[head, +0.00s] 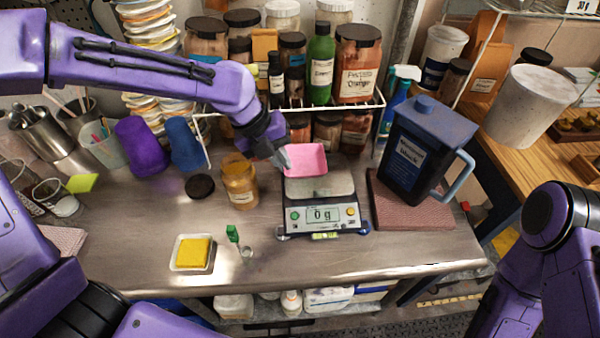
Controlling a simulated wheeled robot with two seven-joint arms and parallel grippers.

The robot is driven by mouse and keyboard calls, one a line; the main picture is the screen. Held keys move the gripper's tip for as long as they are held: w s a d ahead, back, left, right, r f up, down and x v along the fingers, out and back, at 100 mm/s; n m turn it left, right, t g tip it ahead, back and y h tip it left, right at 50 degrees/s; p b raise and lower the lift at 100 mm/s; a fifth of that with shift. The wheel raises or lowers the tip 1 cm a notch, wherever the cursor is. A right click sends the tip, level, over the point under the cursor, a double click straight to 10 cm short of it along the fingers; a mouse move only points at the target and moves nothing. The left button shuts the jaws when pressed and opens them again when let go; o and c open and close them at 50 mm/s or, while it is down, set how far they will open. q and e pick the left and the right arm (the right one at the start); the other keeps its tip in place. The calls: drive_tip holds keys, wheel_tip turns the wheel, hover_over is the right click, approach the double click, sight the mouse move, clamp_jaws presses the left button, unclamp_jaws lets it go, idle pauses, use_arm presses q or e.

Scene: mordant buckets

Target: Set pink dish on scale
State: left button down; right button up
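The pink dish (306,160) is over the back part of the scale's pan. The scale (322,212) stands on the steel table, and its display reads 0 g. My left gripper (283,157) comes in from the upper left and is shut on the dish's left edge. The dish looks held just above the pan, though any gap beneath it is hard to see. The front of the pan is bare. My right arm shows at the lower right, but its gripper is out of view.
An open jar of ochre powder (240,182) stands left of the scale, with its black lid (200,187) beside it. A white tray with a yellow block (194,253) is at front left. A dark blue jug (425,150) on a red mat (385,212) stands right. Wire-racked jars are behind.

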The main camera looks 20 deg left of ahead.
sight(299, 159)
use_arm(q)
drive_tip(key=w+f+p, duration=0.1)
drive_tip(key=w+f, duration=0.2)
drive_tip(key=w+d+f, duration=0.1)
drive_tip(key=w+f, duration=0.2)
drive_tip(key=shift+w+d+p, duration=0.2)
drive_tip(key=shift+w+p, duration=0.15)
drive_tip(key=shift+d+f, duration=0.15)
drive_tip(key=shift+f, duration=0.05)
drive_tip(key=f+p, duration=0.2)
drive_tip(key=f, duration=0.1)
drive_tip(key=shift+w+d+f, duration=0.1)
drive_tip(key=shift+w+f, duration=0.25)
drive_tip(key=shift+f, duration=0.1)
drive_tip(key=c, duration=1.8)
unclamp_jaws()
drive_tip(key=shift+s, duration=0.2)
drive_tip(key=o, duration=0.4)
use_arm(e)
drive_tip(key=r, duration=0.2)
drive_tip(key=w+r, duration=0.1)
drive_tip(key=r, duration=0.1)
drive_tip(key=shift+a, duration=0.1)
